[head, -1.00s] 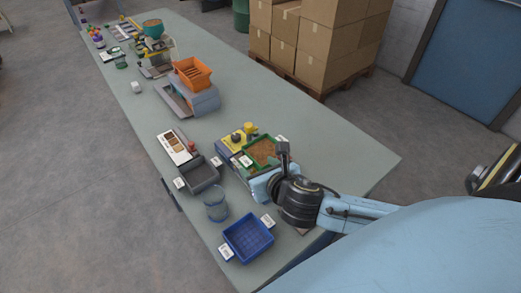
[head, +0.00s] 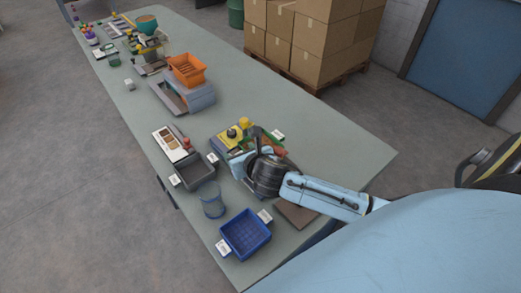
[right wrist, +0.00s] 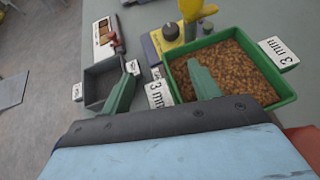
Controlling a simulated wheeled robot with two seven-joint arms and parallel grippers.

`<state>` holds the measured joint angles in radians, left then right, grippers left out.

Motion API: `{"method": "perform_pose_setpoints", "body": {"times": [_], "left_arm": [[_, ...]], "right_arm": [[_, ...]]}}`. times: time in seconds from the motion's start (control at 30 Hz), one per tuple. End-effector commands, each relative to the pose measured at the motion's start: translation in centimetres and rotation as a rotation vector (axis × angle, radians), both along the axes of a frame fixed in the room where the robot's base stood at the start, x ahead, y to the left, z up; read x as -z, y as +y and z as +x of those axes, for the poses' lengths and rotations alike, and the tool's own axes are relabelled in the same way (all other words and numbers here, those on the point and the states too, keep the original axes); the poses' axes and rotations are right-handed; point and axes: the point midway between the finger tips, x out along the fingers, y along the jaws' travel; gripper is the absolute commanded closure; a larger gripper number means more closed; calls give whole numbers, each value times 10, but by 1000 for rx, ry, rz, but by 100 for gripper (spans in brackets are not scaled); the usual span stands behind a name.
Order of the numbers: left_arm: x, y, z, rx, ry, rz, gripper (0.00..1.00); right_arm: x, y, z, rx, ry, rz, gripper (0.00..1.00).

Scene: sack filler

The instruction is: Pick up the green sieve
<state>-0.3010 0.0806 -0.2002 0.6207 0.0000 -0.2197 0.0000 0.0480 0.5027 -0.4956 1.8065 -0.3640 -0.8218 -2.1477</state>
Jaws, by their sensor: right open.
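The green sieve (right wrist: 283,102) is a square tray full of brown grains, at the upper right of the right wrist view. It stands on or against a grey and yellow machine; what bears it is partly hidden. In the head view the sieve (head: 274,141) is mostly covered by my right gripper (head: 248,146). The right gripper is open, and its green fingers (right wrist: 162,84) show in the right wrist view. One finger overlaps the sieve's near left part; the other is left of the sieve, by a dark grey tray. I cannot tell whether a finger touches the sieve. My left gripper is not in view.
A dark grey tray (head: 214,165), a glass jar (head: 213,207) and a blue bin (head: 224,236) stand left of and nearer than the sieve. A yellow knob (right wrist: 197,10) rises behind it. An orange hopper (head: 187,69) stands farther back. The table's right side is clear.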

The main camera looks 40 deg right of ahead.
Motion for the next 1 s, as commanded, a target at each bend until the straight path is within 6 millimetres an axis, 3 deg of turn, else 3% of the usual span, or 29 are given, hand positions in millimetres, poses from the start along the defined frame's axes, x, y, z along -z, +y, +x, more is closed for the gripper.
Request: {"method": "perform_pose_setpoints", "body": {"times": [0.1, 0.5, 0.87, 1.0], "left_arm": [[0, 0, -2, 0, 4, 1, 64], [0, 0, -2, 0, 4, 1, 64], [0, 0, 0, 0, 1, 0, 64], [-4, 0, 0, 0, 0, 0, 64]], "right_arm": [[0, 0, 0, 0, 0, 0, 40], [0, 0, 0, 0, 0, 1, 89], [-1, 0, -1, 0, 1, 1, 90], [-15, 0, 0, 1, -3, -1, 100]]}}
